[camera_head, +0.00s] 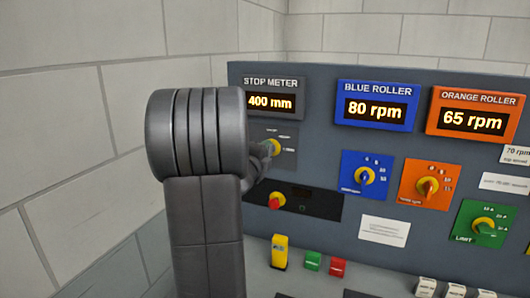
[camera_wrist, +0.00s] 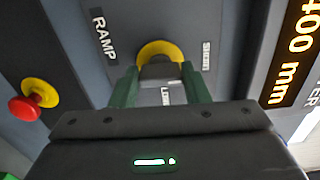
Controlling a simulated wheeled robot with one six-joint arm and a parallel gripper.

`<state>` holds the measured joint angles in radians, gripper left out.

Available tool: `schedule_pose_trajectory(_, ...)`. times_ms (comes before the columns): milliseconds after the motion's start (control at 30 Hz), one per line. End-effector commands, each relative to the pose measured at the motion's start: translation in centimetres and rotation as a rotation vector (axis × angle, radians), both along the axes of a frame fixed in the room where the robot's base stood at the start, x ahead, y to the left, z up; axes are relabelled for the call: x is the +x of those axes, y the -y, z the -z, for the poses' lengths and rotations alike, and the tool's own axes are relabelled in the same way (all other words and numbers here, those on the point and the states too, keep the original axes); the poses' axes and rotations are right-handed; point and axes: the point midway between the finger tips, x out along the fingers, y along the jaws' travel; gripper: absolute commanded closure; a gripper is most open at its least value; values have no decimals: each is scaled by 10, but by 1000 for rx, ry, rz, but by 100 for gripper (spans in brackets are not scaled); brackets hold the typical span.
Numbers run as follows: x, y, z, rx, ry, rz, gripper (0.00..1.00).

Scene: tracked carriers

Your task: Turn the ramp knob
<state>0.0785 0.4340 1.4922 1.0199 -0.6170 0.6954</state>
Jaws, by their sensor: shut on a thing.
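The ramp knob (camera_wrist: 160,50) shows in the wrist view as a yellow disc with a dark grip, on a grey panel lettered RAMP. My gripper (camera_wrist: 160,72) has its two green fingers on either side of the grip and is shut on it. In the head view the knob's yellow edge (camera_head: 274,146) shows below the STOP METER display, with my gripper (camera_head: 262,155) at it. My arm and gripper hide part of the knob there. The lettering beside the knob is partly covered, so its setting cannot be read.
A red and yellow stop button (camera_head: 277,200) sits just below the knob. The STOP METER (camera_head: 270,101) reads 400 mm. The blue roller knob (camera_head: 365,176), orange roller knob (camera_head: 426,188) and green LIMIT knob (camera_head: 484,225) lie to the right. A wall stands close at left.

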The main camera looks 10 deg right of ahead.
Motion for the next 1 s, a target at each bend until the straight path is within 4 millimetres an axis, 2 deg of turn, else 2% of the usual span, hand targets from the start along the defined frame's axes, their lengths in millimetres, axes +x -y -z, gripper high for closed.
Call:
schedule_pose_trajectory(633, 0, 0, 1, -41, -30, 0, 81)
schedule_pose_trajectory(667, 0, 0, 2, -41, -30, 0, 54)
schedule_pose_trajectory(767, 0, 0, 1, -41, -30, 0, 36)
schedule_pose_trajectory(1000, 0, 0, 1, -41, -29, 0, 36)
